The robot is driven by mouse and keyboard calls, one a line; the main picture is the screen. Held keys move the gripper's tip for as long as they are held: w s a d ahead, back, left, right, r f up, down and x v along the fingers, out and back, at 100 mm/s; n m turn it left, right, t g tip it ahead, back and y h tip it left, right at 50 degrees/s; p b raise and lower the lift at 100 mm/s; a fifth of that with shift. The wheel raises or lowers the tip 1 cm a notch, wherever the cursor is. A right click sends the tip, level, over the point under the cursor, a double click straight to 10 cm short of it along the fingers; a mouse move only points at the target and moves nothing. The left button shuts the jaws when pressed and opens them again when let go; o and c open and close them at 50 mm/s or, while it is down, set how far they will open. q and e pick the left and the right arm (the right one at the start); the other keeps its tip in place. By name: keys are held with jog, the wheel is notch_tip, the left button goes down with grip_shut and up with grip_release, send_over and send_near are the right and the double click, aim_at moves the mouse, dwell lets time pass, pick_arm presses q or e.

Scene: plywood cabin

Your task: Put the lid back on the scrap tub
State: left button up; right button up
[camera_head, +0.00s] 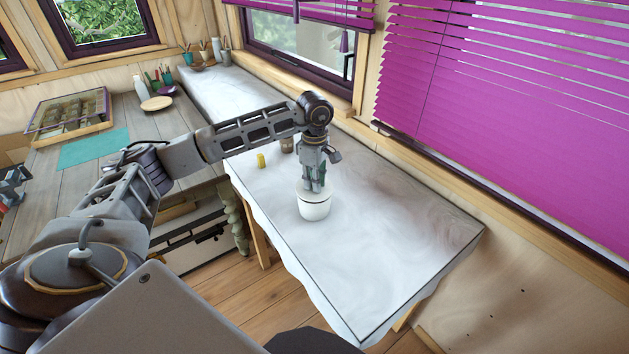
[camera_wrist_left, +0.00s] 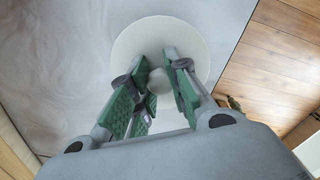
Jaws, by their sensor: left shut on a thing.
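The scrap tub (camera_head: 314,211) is a small white round pot standing upright on the pale marbled counter. Its round white lid (camera_head: 302,190) is at the tub's top, directly under my left gripper (camera_head: 315,188). In the left wrist view the lid (camera_wrist_left: 195,48) is a pale disc that hides the tub below it. There my left gripper (camera_wrist_left: 158,85) has its green-padded fingers around the small knob at the lid's middle, shut on it. I cannot tell whether the lid is fully seated on the rim.
A yellow block (camera_head: 261,160) and a small brown jar (camera_head: 287,145) stand on the counter behind the tub. The marbled counter (camera_head: 400,235) is clear to the right. A wooden table (camera_head: 100,155) with a teal mat (camera_head: 94,148) is at the left.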

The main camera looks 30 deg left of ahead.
pick_arm(q)
jog(key=shift+f+b, duration=0.3)
jog(key=shift+b, duration=0.05)
dwell(0.7)
jog(key=shift+f, duration=0.1)
dwell(0.9)
jog(key=shift+f+b, duration=0.1)
jog(key=shift+b, duration=0.25)
dwell(0.6)
jog(key=o, duration=0.9)
jog(key=o, duration=0.5)
jog(key=shift+c, duration=0.2)
